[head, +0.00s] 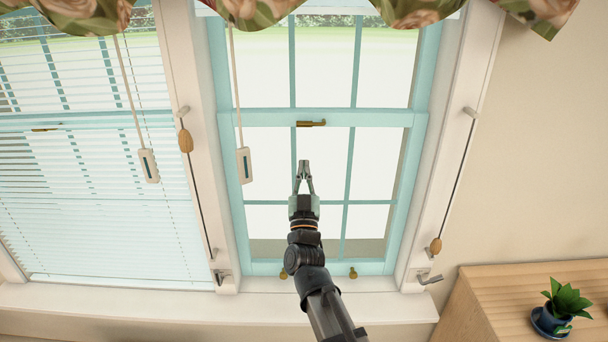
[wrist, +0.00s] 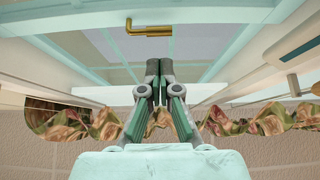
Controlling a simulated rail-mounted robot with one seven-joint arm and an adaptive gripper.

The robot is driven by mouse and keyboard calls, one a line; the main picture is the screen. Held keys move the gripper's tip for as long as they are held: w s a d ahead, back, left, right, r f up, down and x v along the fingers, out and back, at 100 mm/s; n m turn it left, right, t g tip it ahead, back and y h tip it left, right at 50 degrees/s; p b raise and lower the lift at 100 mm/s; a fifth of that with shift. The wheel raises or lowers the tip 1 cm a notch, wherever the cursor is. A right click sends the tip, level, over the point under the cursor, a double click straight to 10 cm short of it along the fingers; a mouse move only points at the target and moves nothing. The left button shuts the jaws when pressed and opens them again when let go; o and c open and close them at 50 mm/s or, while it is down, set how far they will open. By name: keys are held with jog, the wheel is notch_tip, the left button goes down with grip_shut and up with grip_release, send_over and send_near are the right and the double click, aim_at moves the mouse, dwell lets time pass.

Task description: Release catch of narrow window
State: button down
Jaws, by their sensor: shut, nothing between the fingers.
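The narrow window (head: 285,117) has a light blue frame and stands in the middle of the head view. Its brass catch (head: 311,123) sits on the middle rail, with a short bar pointing right. The catch also shows in the wrist view (wrist: 148,29), near the top, apart from the fingers. My gripper (head: 304,163) is in front of the lower panes, below the catch in the head view. In the wrist view my gripper (wrist: 159,68) has its fingertips together with nothing between them.
Cords with white pulls (head: 244,166) hang left of the gripper. A wider window with blinds (head: 85,190) is at left. Brass knobs (head: 353,273) sit on the bottom rail. A potted plant (head: 566,300) stands on a wooden cabinet (head: 490,290).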

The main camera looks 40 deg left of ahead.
aim_at(305, 126)
jog(key=p+x, duration=0.4)
jog(key=x, duration=0.6)
jog(key=shift+w+d+r+m+t+h, duration=0.15)
jog(key=shift+m+t+h, duration=0.15)
jog(key=shift+m, duration=0.2)
